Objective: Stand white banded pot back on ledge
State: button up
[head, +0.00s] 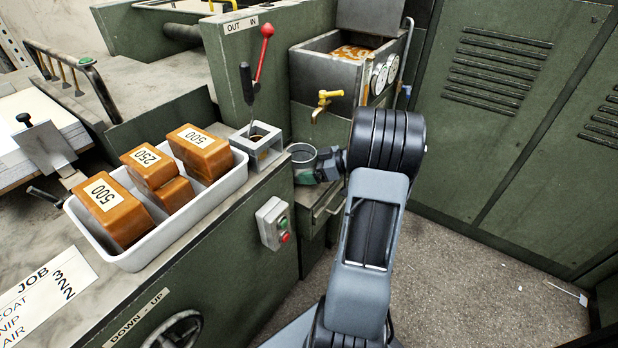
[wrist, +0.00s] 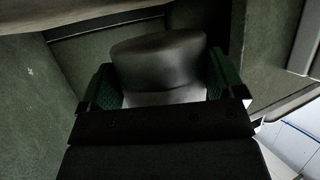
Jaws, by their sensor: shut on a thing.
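The white banded pot (head: 302,153) shows in the head view as a pale grey, open-mouthed cup below the yellow tap. My gripper (head: 312,172) is shut on it from the right. In the wrist view the pot (wrist: 160,62) sits between the green finger pads of my gripper (wrist: 160,88), with a dark upper part and a paler part below. It looks about upright in the head view. A low ledge (head: 313,192) lies under it, in front of the tank. My gripper hides the pot's base, so I cannot tell whether it touches the ledge.
A tank (head: 322,72) with orange contents and a yellow tap (head: 325,102) stands behind. A square grey holder (head: 240,148) and a red-knobbed lever (head: 266,50) are to the left. A white tray (head: 150,248) holds brown blocks. Open floor (head: 480,290) lies to the right.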

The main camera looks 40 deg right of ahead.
notch_tip(320, 180, down, 4)
jog(key=shift+w+r+b, duration=0.15)
jog(key=shift+b, duration=1.05)
jog(key=shift+r, duration=0.15)
jog(key=o, duration=0.9)
jog(key=shift+o, duration=0.2)
